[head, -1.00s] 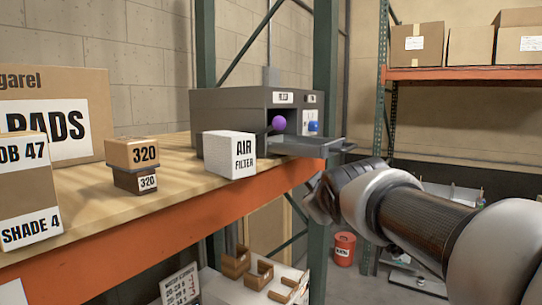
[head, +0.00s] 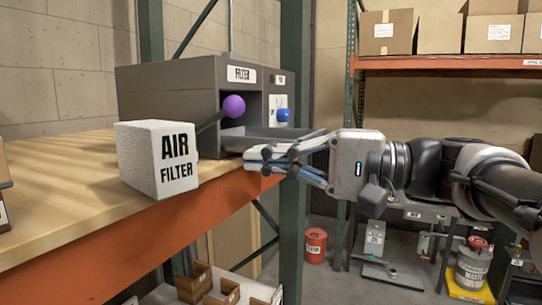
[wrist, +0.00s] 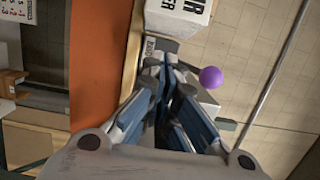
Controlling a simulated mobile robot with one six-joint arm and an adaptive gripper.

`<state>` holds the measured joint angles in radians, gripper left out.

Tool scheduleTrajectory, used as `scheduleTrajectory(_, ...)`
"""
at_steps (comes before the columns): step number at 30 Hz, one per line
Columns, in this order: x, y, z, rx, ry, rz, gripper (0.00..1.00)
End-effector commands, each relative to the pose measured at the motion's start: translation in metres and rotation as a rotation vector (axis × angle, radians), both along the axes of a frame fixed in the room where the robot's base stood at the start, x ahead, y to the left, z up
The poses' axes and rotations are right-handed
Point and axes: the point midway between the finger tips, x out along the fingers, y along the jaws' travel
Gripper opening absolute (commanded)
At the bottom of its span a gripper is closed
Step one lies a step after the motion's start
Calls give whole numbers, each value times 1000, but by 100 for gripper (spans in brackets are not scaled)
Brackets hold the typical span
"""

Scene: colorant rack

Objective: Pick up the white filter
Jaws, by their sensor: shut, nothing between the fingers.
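The white filter (head: 158,160) is a rough white block labelled "AIR FILTER" on the wooden shelf, close to its front edge. It also shows at the top of the wrist view (wrist: 180,15), partly cut off by the frame. My gripper (head: 250,160) is shut and empty. In the head view it points left toward the filter, with a gap between its fingertips and the block. In the wrist view the fingers (wrist: 168,75) reach up toward the filter.
A grey housing (head: 180,92) labelled "FILTER" stands behind the filter, with a purple ball (head: 234,106), a blue knob (head: 283,115) and a projecting tray. The shelf's orange front beam (head: 150,232) runs below. A green upright (head: 294,210) stands behind my gripper.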

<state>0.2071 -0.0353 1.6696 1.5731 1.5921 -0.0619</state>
Motion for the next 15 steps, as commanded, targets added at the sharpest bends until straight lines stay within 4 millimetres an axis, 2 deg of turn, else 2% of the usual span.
scheduleTrajectory(9,9,55,1,-2,1,5,0)
scheduleTrajectory(15,15,83,1,-3,0,3,0)
